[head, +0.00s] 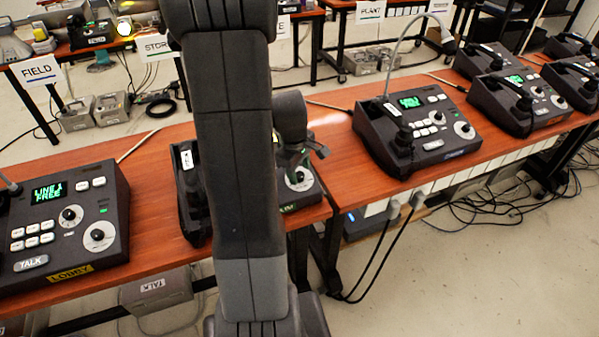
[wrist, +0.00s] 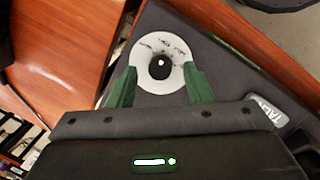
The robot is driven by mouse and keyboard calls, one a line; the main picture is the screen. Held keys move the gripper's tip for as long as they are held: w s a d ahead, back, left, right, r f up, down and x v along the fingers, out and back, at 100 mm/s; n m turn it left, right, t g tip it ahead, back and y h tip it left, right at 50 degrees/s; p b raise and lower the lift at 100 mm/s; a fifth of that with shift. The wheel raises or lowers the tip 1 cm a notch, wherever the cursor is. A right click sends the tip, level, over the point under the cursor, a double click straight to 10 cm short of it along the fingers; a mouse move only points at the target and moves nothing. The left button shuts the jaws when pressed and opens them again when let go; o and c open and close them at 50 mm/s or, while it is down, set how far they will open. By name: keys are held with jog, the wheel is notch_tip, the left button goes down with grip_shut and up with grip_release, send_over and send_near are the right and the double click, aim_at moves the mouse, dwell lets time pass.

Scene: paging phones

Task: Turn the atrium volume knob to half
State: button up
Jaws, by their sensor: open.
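The atrium station (head: 316,193) stands on the red-brown table, mostly hidden behind my arm; only the end of its yellow front label shows. In the wrist view its black volume knob (wrist: 160,67) sits at the middle of a round white dial (wrist: 161,45) with small dark markings. My gripper (wrist: 161,72) is open, with one green finger at each side of the dial's lower part. The knob lies between the fingertips, with a gap on both sides. In the head view my gripper (head: 294,160) is over the dial (head: 299,180).
The lobby station (head: 60,235) stands at left on the same table (head: 150,170). Another paging station (head: 415,130) with a gooseneck microphone stands to the right. A handset (head: 190,190) shows beside my arm. Cables hang below the tables.

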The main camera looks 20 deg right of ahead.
jog(key=shift+d+f, duration=0.1)
jog(key=shift+f, duration=0.55)
jog(key=c, duration=1)
jog(key=shift+m, duration=0.4)
jog(key=m, duration=0.2)
jog(key=shift+w+m+g+y, duration=0.1)
jog(key=shift+m+g+y, duration=0.2)
jog(key=shift+m+y, duration=0.1)
jog(key=shift+m+y+p, duration=0.3)
jog(key=shift+m, duration=1.6)
